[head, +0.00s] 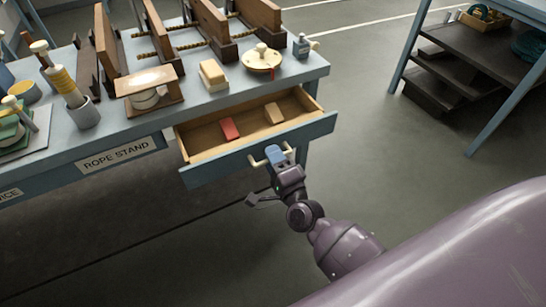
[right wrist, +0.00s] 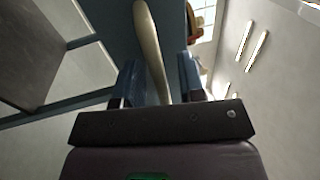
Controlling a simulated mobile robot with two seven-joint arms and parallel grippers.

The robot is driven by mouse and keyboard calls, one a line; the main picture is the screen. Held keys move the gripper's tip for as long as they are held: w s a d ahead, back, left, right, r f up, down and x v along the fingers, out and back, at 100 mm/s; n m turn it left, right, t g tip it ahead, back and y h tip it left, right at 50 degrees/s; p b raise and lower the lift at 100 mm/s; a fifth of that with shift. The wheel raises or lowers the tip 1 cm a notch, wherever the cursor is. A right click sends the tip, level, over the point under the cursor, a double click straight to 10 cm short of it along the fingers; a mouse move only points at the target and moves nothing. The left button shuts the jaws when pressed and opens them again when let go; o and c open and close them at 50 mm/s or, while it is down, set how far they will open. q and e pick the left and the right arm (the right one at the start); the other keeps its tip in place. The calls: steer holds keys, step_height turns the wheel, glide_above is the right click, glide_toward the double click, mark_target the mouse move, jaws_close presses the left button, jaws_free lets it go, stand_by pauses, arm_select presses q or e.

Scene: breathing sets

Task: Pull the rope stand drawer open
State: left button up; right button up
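The rope stand drawer (head: 200,168) is pulled out from the front of the blue bench, under the right end beside the ROPE STAND label (head: 116,153). Its wooden inside shows, with a red block (head: 229,129) and a tan block (head: 274,113) in it. My right gripper (head: 274,156) is at the cream handle (head: 257,162) on the drawer front. My left gripper is not in view.
The bench top (head: 215,104) carries wooden stands, a round brass-coloured piece (head: 262,60), a small grey bottle (head: 301,46) and a cup of tools (head: 83,113). A shelved table (head: 470,75) stands at the right. Floor between them is clear.

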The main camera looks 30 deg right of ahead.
steer(key=s+f, duration=0.2)
steer(key=s, duration=0.8)
steer(key=shift+s+d, duration=0.15)
steer(key=shift+s, duration=0.15)
stand_by(0.4)
step_height(320, 180, down, 4)
steer(key=s+a+n+g+y, duration=0.15)
steer(key=n+g+y, duration=0.3)
steer(key=n, duration=1.05)
steer(key=s+d+f+n+g+h+p, duration=0.2)
steer(key=s+d+f+n+g+h, duration=0.1)
steer(key=s+d, duration=0.4)
steer(key=s+g+h, duration=0.1)
steer(key=s+h, duration=0.1)
steer(key=s, duration=0.1)
steer(key=shift+s+d+n+g, duration=0.35)
steer(key=shift+n, duration=0.05)
